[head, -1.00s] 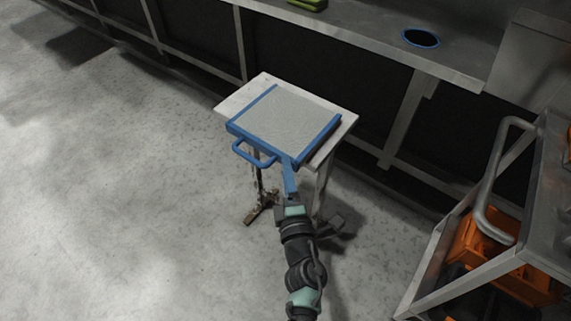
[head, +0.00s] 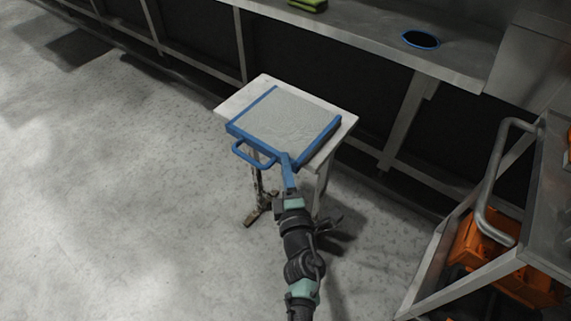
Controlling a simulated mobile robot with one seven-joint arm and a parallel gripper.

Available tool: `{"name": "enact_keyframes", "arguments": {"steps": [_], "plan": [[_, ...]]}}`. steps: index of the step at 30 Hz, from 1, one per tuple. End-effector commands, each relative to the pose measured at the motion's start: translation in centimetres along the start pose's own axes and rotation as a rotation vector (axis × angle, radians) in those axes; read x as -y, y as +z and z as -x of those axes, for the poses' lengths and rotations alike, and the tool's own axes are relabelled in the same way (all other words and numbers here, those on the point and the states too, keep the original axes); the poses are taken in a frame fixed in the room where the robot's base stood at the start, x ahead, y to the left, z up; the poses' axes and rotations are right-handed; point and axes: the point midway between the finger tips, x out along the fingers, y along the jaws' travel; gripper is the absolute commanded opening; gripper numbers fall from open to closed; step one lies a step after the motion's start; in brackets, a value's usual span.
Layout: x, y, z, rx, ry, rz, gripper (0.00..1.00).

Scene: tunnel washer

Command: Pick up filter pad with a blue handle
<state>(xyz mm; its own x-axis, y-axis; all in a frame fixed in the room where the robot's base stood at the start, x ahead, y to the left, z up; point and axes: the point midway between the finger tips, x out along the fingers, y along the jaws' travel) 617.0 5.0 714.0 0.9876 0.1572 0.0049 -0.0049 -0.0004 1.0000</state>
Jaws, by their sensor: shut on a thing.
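The filter pad (head: 290,121) is a flat grey square in a blue frame with a blue loop handle (head: 252,154) on its near left side. It lies on a small white-topped stool (head: 243,97), or appears to; any small gap under it cannot be told. My gripper (head: 287,161) reaches in from below and is shut at the near edge of the pad's blue frame, to the right of the loop handle. The fingertips are small and partly merge with the blue frame.
A metal counter (head: 375,45) with a blue-rimmed round hole (head: 421,39) runs along the back, with a green item (head: 308,5) on it. A metal cart (head: 505,240) with a tubular handle and orange items (head: 487,240) stands at right. The floor at left is clear.

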Motion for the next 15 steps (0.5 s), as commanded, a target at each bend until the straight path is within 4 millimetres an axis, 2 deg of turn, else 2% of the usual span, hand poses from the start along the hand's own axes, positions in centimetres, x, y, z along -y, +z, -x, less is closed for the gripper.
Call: {"name": "enact_keyframes", "arguments": {"steps": [1, 5, 15], "plan": [[0.35, 0.01, 0.1, 0.001, -0.007, -0.001, 0.1], [0.43, 0.01, 0.12, 0.002, -0.008, -0.001, 0.0], [0.61, 0.01, 0.18, 0.002, -0.012, -0.001, 0.0]]}}
